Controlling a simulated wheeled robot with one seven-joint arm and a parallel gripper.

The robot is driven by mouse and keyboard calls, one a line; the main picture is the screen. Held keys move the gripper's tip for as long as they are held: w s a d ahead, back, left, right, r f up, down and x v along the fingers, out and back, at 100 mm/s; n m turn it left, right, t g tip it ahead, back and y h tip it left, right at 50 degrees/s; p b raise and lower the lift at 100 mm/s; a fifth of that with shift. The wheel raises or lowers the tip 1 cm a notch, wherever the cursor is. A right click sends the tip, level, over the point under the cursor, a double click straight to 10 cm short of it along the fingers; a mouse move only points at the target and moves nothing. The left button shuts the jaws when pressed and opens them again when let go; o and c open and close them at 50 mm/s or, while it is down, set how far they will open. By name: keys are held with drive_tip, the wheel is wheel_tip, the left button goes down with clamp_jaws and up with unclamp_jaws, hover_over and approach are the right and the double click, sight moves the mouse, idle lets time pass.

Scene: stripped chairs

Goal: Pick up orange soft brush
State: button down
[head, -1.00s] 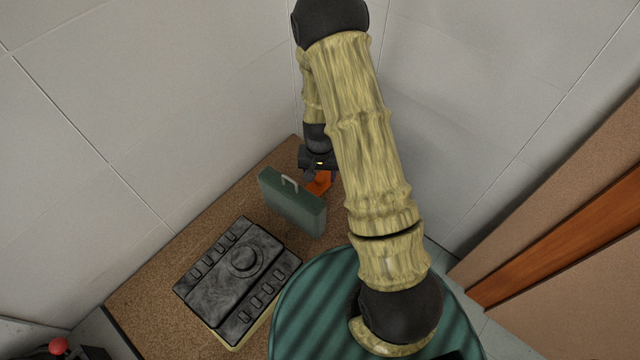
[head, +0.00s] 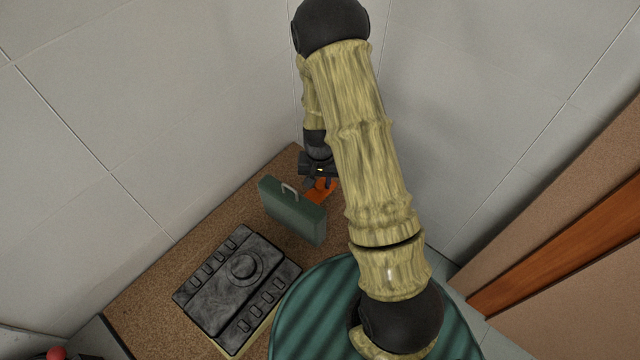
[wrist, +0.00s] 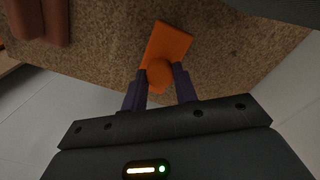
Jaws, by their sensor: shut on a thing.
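The orange soft brush (head: 320,192) is at the back of the brown speckled table, just behind the green case, which hides part of it in the head view. In the wrist view the brush (wrist: 168,48) shows as a flat orange block with a rounded knob at the near end. My gripper (wrist: 160,76) is shut on that knob, with one dark finger on each side. In the head view my gripper (head: 319,183) points down at the brush. I cannot tell whether the brush touches the table.
The green case (head: 293,212) stands upright close in front of my gripper. A dark control box (head: 240,285) lies on the table (head: 150,310) nearer the front. Grey walls meet close behind the brush. Reddish-brown rounded objects (wrist: 40,20) show at the wrist view's upper left.

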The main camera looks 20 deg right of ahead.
sight(320, 183)
wheel_tip(320, 183, up, 9)
drive_tip(key=shift+r, duration=0.15)
idle(0.5)
drive_tip(key=c, duration=1.7)
unclamp_jaws()
drive_tip(key=shift+c, duration=1.3)
drive_tip(key=w+f+n, duration=0.1)
drive_tip(key=w+n, duration=0.1)
drive_tip(key=w+f+n, duration=0.2)
drive_tip(key=shift+w, duration=0.2)
